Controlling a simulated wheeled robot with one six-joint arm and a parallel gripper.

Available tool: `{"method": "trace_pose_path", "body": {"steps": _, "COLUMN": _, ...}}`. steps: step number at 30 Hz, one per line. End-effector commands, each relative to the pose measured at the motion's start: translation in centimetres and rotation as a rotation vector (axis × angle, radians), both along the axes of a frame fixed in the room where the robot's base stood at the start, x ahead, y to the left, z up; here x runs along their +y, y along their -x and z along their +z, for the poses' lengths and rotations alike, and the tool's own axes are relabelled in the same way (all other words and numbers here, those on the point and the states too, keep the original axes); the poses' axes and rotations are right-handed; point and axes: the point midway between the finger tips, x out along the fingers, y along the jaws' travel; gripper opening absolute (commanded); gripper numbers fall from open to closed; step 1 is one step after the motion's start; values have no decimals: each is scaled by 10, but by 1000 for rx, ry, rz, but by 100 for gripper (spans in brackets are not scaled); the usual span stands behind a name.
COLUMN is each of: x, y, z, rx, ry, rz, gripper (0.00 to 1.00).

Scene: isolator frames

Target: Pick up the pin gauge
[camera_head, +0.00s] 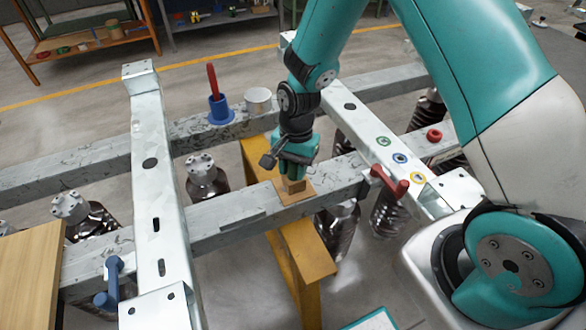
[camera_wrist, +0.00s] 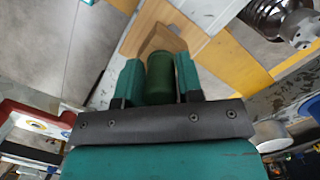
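A dark green cylinder (camera_wrist: 161,78), which looks like the pin gauge, stands between the two teal fingers of my gripper (camera_wrist: 160,80) in the wrist view. The fingers straddle it with little or no gap; whether both touch it I cannot tell. Just beyond its end is a tan wooden block (camera_wrist: 158,40). In the head view my gripper (camera_head: 297,168) points down right above this block (camera_head: 293,187), which sits on a flat wooden plate (camera_head: 279,193) on the grey beam. The fingers and wrist hide most of the cylinder there.
A blue cup (camera_head: 221,110) with a red handle and a pale cylinder (camera_head: 258,101) stand on the back beam. A red clamp-like piece (camera_head: 389,182) and coloured rings (camera_head: 400,158) are at right. A blue piece (camera_head: 111,284) is at front left. Open gaps lie between beams.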

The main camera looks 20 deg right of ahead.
Motion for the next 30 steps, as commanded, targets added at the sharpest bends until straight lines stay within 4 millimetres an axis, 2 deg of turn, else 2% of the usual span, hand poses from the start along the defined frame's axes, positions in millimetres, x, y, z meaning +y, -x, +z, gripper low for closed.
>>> {"method": "trace_pose_path", "body": {"steps": 1, "x": 0, "y": 0, "z": 0, "rx": 0, "ry": 0, "rz": 0, "gripper": 22}}
{"method": "trace_pose_path", "body": {"steps": 3, "x": 0, "y": 0, "z": 0, "rx": 0, "ry": 0, "rz": 0, "gripper": 9}}
{"method": "trace_pose_path", "body": {"steps": 12, "x": 0, "y": 0, "z": 2, "rx": -1, "ry": -1, "rz": 0, "gripper": 9}}
{"method": "trace_pose_path", "body": {"steps": 17, "x": 0, "y": -1, "z": 12, "rx": -3, "ry": 0, "rz": 0, "gripper": 9}}
{"method": "trace_pose_path", "body": {"steps": 23, "x": 0, "y": -1, "z": 43, "rx": -5, "ry": -1, "rz": -1, "gripper": 9}}
{"method": "trace_pose_path", "body": {"steps": 30, "x": 0, "y": -2, "z": 105, "rx": -8, "ry": -2, "rz": -1, "gripper": 9}}
